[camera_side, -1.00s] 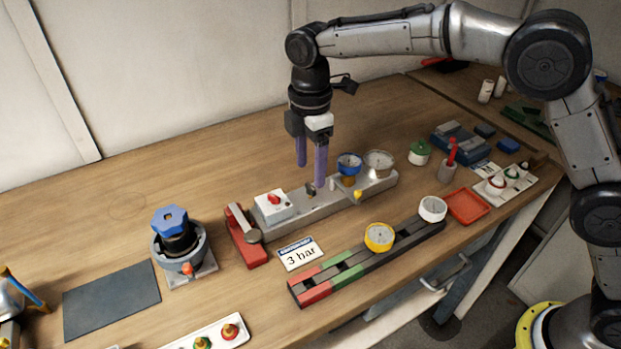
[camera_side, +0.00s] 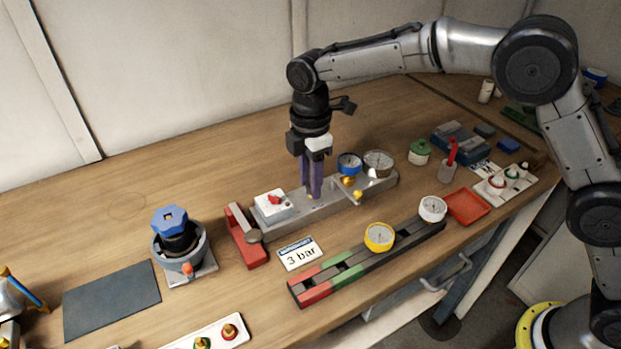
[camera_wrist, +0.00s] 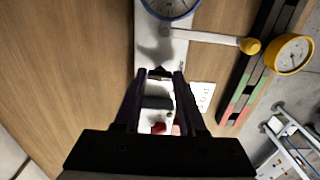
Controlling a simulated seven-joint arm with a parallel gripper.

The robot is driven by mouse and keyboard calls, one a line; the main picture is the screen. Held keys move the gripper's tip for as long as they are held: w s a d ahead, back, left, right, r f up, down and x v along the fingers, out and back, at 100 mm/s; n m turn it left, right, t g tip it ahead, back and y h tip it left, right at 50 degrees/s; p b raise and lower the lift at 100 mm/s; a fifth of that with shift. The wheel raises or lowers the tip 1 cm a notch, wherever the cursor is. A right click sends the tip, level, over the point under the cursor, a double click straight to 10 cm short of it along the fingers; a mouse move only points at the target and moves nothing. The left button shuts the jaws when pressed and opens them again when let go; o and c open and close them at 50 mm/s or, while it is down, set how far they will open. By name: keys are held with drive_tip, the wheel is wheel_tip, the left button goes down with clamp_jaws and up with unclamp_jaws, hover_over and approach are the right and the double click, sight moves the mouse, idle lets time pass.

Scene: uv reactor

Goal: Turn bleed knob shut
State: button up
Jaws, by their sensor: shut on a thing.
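The bleed knob (camera_wrist: 159,73) is a small dark knob on top of the long grey metal manifold block (camera_side: 335,205). In the wrist view it sits between my fingertips. In the side view the fingers mostly hide it. My gripper (camera_side: 312,193) points straight down over the middle of the block, its two purple-grey fingers close together and shut on the knob. The gripper also shows in the wrist view (camera_wrist: 163,76). The knob's turn position cannot be read.
A white box with a red switch (camera_side: 273,205) stands left on the block. A yellow-tipped lever (camera_side: 357,195), a blue gauge (camera_side: 349,162) and a grey gauge (camera_side: 378,162) are close on the right. A rail with a yellow gauge (camera_side: 379,236) lies in front.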

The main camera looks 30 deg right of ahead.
clamp_jaws()
drive_tip(key=m, duration=0.3)
drive_tip(key=shift+m, duration=0.3)
drive_tip(key=m, duration=1)
drive_tip(key=shift+m, duration=2.2)
drive_tip(key=shift+r, duration=0.1)
drive_tip(key=o, duration=1)
unclamp_jaws()
